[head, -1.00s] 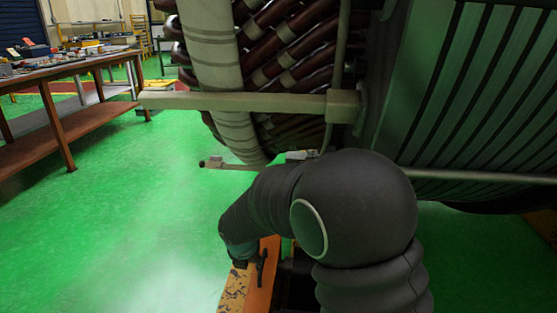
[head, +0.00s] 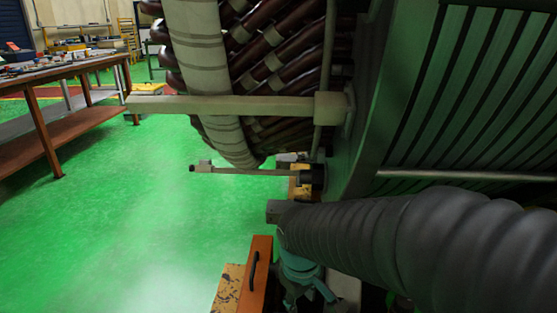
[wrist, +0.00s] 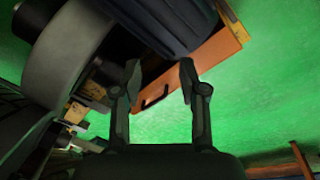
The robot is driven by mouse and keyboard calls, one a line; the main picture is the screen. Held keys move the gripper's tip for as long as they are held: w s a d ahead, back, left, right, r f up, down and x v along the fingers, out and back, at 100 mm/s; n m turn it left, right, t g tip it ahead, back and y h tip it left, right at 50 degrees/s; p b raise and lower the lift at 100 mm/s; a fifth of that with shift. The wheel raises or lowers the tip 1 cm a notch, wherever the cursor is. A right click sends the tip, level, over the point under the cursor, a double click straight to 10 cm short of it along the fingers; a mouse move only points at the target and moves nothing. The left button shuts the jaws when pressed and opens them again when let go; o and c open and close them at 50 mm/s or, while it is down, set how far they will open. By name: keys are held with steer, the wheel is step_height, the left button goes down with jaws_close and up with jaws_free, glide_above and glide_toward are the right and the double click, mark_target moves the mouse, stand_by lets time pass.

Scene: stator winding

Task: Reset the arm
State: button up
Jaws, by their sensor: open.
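My arm in its dark ribbed sleeve reaches in from the right of the head view, below the stator. My gripper (head: 308,298) is at the bottom of the head view, partly cut off by the frame edge. In the wrist view my gripper (wrist: 159,72) has its two fingers spread apart with nothing between them. An orange panel with a black handle (head: 256,275) is close to the left of my gripper in the head view. The same orange panel (wrist: 190,75) shows beyond the fingers in the wrist view.
The large stator (head: 440,110) with wrapped brown windings (head: 270,50) fills the upper right. A pale horizontal bar (head: 220,105) and a thinner rod (head: 235,170) stick out leftward. A wooden workbench (head: 60,75) with small items stands at the left. Green floor (head: 130,210) between is clear.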

steer(key=s+d+r+m+t, duration=0.3)
steer(key=s+d+r+m, duration=0.4)
steer(key=s+d+r, duration=0.3)
steer(key=shift+d+m+t, duration=0.4)
steer(key=shift+d, duration=0.15)
steer(key=shift+s, duration=0.1)
